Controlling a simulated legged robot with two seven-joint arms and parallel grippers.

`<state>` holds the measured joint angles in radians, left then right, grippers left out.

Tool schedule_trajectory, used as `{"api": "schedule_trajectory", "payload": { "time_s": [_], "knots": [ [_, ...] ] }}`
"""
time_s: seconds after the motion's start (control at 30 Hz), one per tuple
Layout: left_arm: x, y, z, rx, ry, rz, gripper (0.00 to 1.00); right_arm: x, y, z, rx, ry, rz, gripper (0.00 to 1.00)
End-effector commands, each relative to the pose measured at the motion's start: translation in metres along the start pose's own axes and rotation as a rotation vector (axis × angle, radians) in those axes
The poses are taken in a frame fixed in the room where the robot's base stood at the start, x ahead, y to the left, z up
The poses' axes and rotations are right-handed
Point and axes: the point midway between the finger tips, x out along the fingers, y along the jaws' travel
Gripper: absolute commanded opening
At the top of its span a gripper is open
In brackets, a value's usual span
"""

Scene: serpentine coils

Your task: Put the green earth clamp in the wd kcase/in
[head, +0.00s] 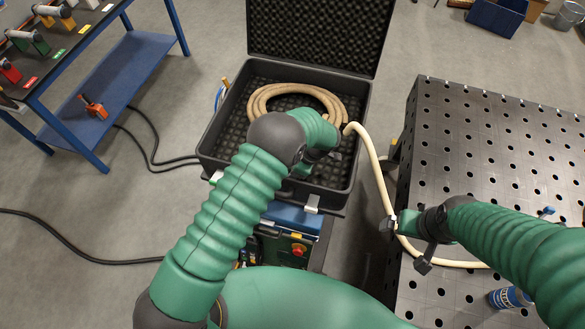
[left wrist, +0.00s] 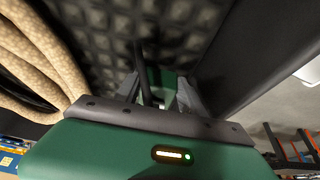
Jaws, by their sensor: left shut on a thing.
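The open black case (head: 207,150) stands at the centre of the head view, its lid raised at the back. My left gripper (head: 326,158) is over the right front part of the case, its fingers largely hidden by my arm. In the left wrist view my left gripper (left wrist: 160,95) is shut on a small green piece (left wrist: 168,80), apparently the green earth clamp, with the case's padding behind it. My right gripper (head: 402,240) is at the left edge of the perforated table, beside the cream hose. Whether it grips the hose is unclear.
A tan coil (head: 262,98) lies in the case. The cream hose (head: 375,165) runs from the case to the perforated table (head: 490,150). A blue can (head: 508,298) stands on that table. A blue-framed bench (head: 130,60) with clamps is at left. Black cables cross the floor.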

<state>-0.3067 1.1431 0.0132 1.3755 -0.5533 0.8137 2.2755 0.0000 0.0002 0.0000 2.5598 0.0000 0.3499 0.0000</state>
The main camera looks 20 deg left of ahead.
Motion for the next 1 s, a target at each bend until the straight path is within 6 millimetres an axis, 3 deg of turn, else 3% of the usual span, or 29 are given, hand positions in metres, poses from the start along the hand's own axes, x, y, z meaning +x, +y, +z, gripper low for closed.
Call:
{"api": "schedule_trajectory", "payload": {
  "time_s": [0.03, 0.07, 0.1, 0.47, 0.57, 0.8, 1.0],
  "knots": [
    [0.001, -0.001, 0.002, 0.002, -0.002, -0.002, 0.0, 0.001, 0.0, 0.0, 0.0, 0.0, 0.0, 0.99],
    [0.002, -0.002, 0.003, 0.002, -0.003, -0.004, 0.5, 0.001, 0.0, 0.0, 0.0, 0.0, 0.0, 0.99],
    [0.002, -0.002, 0.003, 0.002, -0.003, -0.004, 0.55, 0.001, 0.0, 0.0, 0.0, 0.0, 0.0, 0.99],
    [-0.002, -0.001, 0.002, 0.002, -0.002, -0.002, 0.56, 0.004, 0.0, 0.001, 0.0, 0.0, 0.0, 0.99],
    [-0.016, 0.001, 0.004, 0.003, -0.002, 0.002, 0.56, 0.012, 0.0, 0.003, 0.0, 0.0, 0.0, 0.99],
    [-0.077, 0.001, 0.004, 0.002, -0.003, 0.004, 0.56, 0.036, 0.0, 0.009, 0.0, 0.0, 0.0, 0.99],
    [-0.112, 0.0, 0.003, 0.003, -0.002, -0.001, 0.56, 0.044, 0.0, 0.011, 0.0, 0.0, 0.0, 0.99]
  ]
}}
